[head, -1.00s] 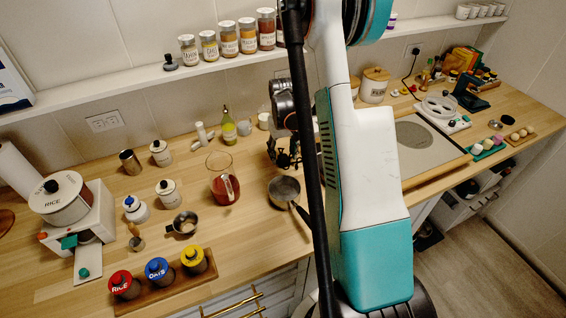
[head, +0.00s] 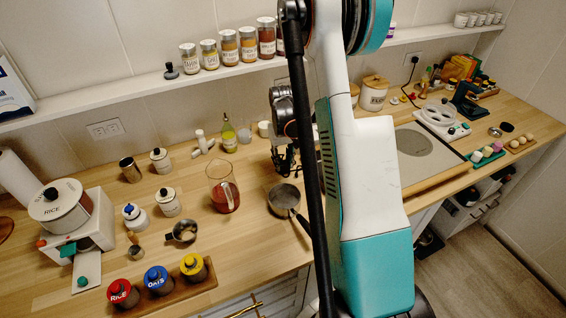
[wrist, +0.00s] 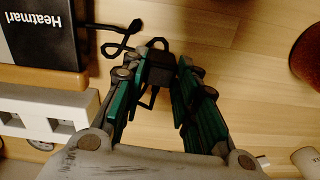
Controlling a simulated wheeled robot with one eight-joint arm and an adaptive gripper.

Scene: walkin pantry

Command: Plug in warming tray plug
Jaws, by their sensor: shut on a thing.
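My gripper (wrist: 155,72) is shut on a black plug (wrist: 158,68), which sits between the green-sided fingers in the wrist view. A thin black cord (wrist: 122,48) loops to the left of the plug, close over the wooden counter. A black box lettered "Heatmari" (wrist: 42,35), cut off by the frame, lies at the upper left. A white block with several dark-edged square faces (wrist: 45,118) is left of the gripper; I cannot tell if it is a socket strip. In the head view, my gripper (head: 285,162) is small and dark, just above a saucepan; the plug cannot be made out there.
A saucepan (head: 284,195) and a glass jug of red liquid (head: 222,190) stand close by my gripper. A wall outlet (head: 105,129) is at the left; another (head: 413,59) at the right has a cord in it. My arm hides the middle counter.

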